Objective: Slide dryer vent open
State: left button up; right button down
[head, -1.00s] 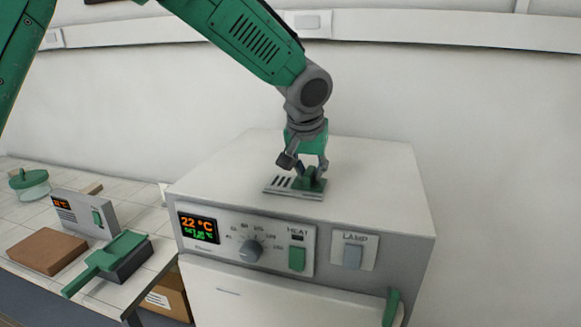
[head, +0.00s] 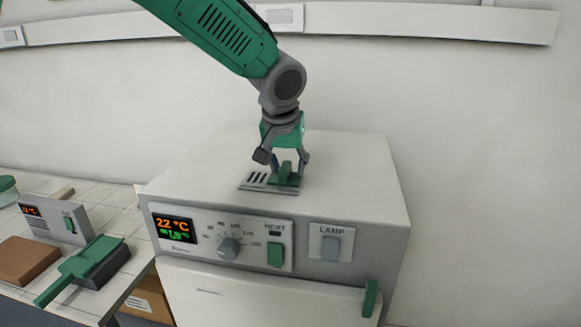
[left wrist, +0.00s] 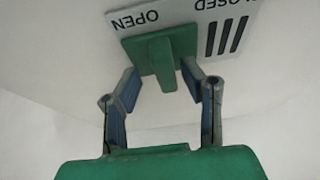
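The dryer vent (head: 256,181) is a plate with dark slots on top of the white dryer (head: 340,180). Its green slider (head: 287,176) is at the right of the plate in the head view, and several slots are uncovered beside it. In the left wrist view the slider (left wrist: 160,58) sits by the word OPEN, and the uncovered slots (left wrist: 224,38) lie by the word CLOSED. My left gripper (head: 290,160) points down over the slider. Its fingers are apart on either side of the slider's tab, with gaps visible in the left wrist view (left wrist: 160,85). My right gripper is out of view.
The dryer front has a display (head: 175,229), a dial (head: 229,249), a green heat switch (head: 275,255) and a lamp switch (head: 331,247). A tiled table (head: 110,218) at the left holds a brown block (head: 26,261) and a green-handled tool (head: 80,266). The dryer top around the vent is clear.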

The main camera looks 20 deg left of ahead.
pick_arm(q)
jog(key=v, duration=1.1)
jog(key=shift+d+r, duration=0.2)
jog(key=shift+d, duration=0.15)
jog(key=shift+s+a, duration=0.1)
jog(key=shift+a, duration=0.1)
